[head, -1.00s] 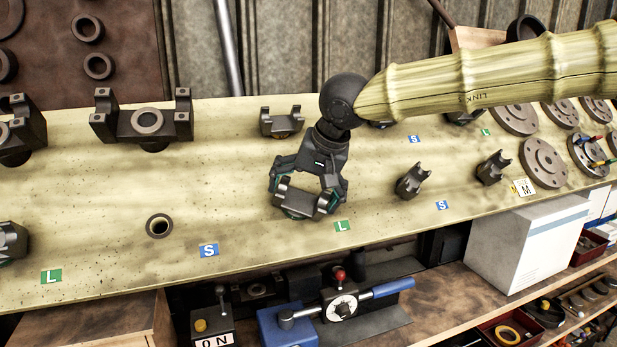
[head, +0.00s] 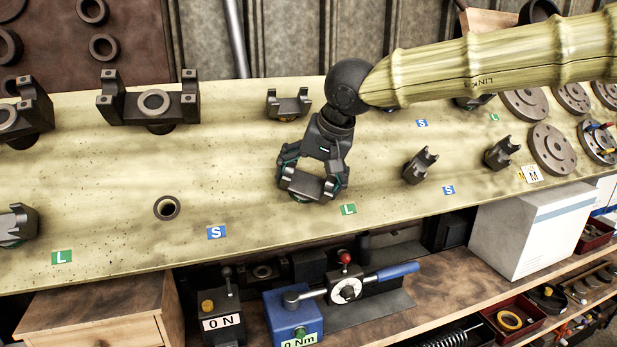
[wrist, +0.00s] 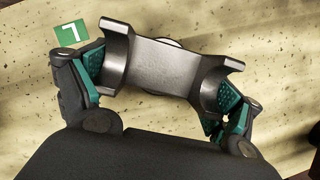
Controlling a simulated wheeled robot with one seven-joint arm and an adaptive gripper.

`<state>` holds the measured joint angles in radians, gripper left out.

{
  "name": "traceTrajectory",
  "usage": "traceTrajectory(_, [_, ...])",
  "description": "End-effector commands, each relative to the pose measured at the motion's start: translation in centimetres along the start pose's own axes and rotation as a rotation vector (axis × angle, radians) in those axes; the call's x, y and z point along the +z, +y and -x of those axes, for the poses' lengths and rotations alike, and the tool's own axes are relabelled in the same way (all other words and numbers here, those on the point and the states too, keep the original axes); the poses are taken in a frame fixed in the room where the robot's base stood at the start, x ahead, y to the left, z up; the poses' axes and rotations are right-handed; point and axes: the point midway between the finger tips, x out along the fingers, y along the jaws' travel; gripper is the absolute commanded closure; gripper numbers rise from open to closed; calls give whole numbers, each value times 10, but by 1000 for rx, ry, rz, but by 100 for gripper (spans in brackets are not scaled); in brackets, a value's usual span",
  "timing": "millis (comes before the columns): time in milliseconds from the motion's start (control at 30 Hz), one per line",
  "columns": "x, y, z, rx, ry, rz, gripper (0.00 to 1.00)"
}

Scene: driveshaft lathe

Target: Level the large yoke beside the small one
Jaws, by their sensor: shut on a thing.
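The large yoke (head: 306,186) is a dark grey U-shaped metal part on the pale sloping board, just left of a green L label (head: 348,209). My gripper (head: 311,180) is shut around it from above. In the wrist view the yoke (wrist: 165,66) lies between the teal finger pads, one at each outer side, and slants down to the right. A pale round part shows partly behind its middle; its seat is otherwise hidden. A smaller yoke (head: 420,166) stands tilted to the right, near a blue S label (head: 449,190).
Another small yoke (head: 502,152) and several flanges (head: 551,148) stand further right. A bigger yoke (head: 150,103), an empty ring (head: 166,207) and another yoke (head: 287,103) are left and behind. Below the board are a blue-handled tool (head: 347,289) and a white box (head: 530,231).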

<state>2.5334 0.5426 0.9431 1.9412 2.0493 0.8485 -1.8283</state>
Motion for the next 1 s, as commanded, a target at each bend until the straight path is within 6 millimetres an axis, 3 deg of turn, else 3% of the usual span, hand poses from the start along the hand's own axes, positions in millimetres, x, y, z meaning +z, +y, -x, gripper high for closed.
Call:
traceTrajectory(33, [0,1,-2,2,-2,0,51])
traceTrajectory(200, [1,1,-2,2,-2,0,81])
traceTrajectory(1000, [0,0,2,0,1,-1,81])
